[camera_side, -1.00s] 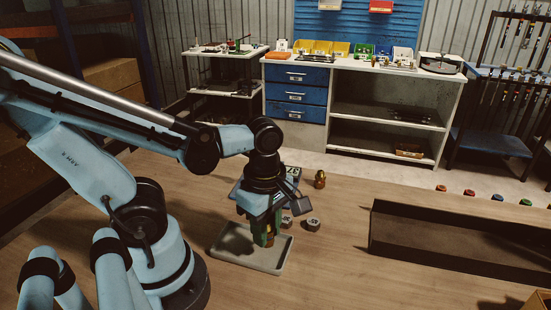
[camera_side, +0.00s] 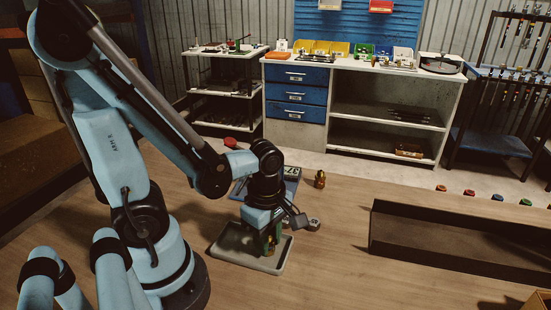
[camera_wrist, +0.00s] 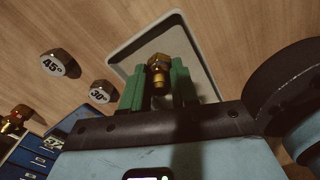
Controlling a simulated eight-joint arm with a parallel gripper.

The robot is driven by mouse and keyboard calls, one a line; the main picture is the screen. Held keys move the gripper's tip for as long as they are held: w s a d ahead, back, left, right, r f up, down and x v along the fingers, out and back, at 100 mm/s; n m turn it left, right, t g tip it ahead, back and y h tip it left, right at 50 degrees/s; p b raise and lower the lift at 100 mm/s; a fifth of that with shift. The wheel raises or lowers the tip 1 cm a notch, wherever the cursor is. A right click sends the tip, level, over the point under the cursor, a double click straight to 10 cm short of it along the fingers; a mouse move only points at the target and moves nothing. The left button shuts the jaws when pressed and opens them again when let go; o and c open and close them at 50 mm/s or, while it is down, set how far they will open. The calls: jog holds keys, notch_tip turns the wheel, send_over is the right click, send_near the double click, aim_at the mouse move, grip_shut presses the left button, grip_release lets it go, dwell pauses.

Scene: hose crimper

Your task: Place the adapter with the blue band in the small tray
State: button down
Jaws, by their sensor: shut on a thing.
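My gripper (camera_side: 268,249) points down over the small tray (camera_side: 238,261), its fingertips low inside the tray's outline. In the wrist view its green fingers (camera_wrist: 160,85) are shut on a brass adapter (camera_wrist: 159,66) with a hex collar. A small bluish trace shows on the adapter, but the band is hard to make out. The tray's pale rim (camera_wrist: 140,37) surrounds the adapter in the wrist view. I cannot tell whether the adapter touches the tray floor. In the side view the fingers mostly hide it.
Grey hex pieces marked 45° (camera_wrist: 56,64) and 30° (camera_wrist: 101,92) lie beside the tray. Another brass fitting (camera_side: 320,180) stands behind, near a blue unit with a number display (camera_side: 291,172). A long dark trough (camera_side: 455,245) is at right. Wood between tray and trough is clear.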

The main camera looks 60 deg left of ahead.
jog(key=shift+f, duration=0.15)
jog(key=c, duration=0.9)
grip_release()
jog(key=shift+o, duration=0.2)
jog(key=shift+r, duration=6)
jog(key=w+m+t, duration=0.3)
jog(key=w+m, duration=0.1)
jog(key=m, duration=0.7)
jog(key=w+m+t, duration=0.4)
jog(key=m, duration=0.7)
jog(key=shift+d+r, duration=0.2)
jog(key=shift+r, duration=0.05)
